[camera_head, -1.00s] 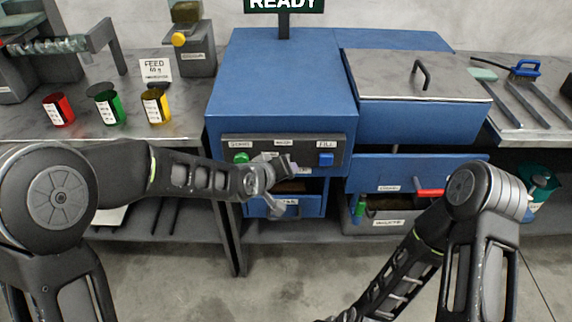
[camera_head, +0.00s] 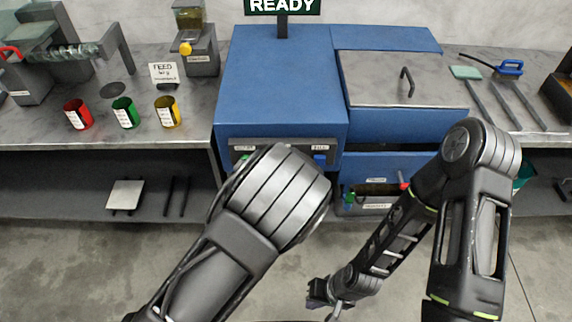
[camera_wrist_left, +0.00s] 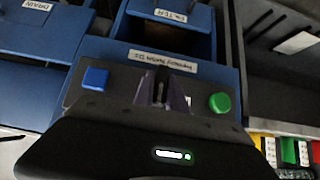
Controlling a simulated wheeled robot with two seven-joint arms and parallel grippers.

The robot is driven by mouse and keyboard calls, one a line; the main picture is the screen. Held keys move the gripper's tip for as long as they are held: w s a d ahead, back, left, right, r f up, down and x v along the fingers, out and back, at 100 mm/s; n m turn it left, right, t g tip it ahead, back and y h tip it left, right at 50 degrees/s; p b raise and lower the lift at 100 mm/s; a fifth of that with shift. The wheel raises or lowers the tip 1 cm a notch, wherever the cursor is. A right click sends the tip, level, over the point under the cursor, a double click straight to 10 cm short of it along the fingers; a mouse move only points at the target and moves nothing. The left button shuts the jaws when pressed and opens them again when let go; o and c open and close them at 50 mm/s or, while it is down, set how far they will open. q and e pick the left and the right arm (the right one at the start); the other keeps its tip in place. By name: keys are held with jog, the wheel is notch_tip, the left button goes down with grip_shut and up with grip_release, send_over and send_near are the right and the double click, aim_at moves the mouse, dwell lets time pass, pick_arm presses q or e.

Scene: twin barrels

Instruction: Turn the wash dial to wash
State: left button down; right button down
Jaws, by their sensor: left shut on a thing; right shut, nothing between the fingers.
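In the left wrist view my left gripper (camera_wrist_left: 162,92) is shut at the middle of the dark control panel (camera_wrist_left: 120,84). It is on the wash dial, which its fingers hide, so the dial's setting cannot be read. A blue button (camera_wrist_left: 95,78) and a green button (camera_wrist_left: 220,103) sit on either side of the fingers, apart from them. In the head view my left arm covers the panel's middle and hides the left gripper. My right gripper (camera_head: 322,298) is shut and empty, low in front of the machine.
The blue machine (camera_head: 270,85) carries a READY sign (camera_head: 283,6). Red (camera_head: 77,114), green (camera_head: 125,112) and yellow (camera_head: 168,111) cups stand on the left counter. A blue brush (camera_head: 510,67) lies on the right counter. The floor in front is clear.

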pick_arm(q)
jog(key=shift+f, duration=0.1)
jog(key=c, duration=1.4)
grip_release()
jog(key=shift+o, duration=0.2)
jog(key=v, duration=0.7)
jog(key=shift+s+r, duration=0.3)
jog(key=shift+r, duration=0.05)
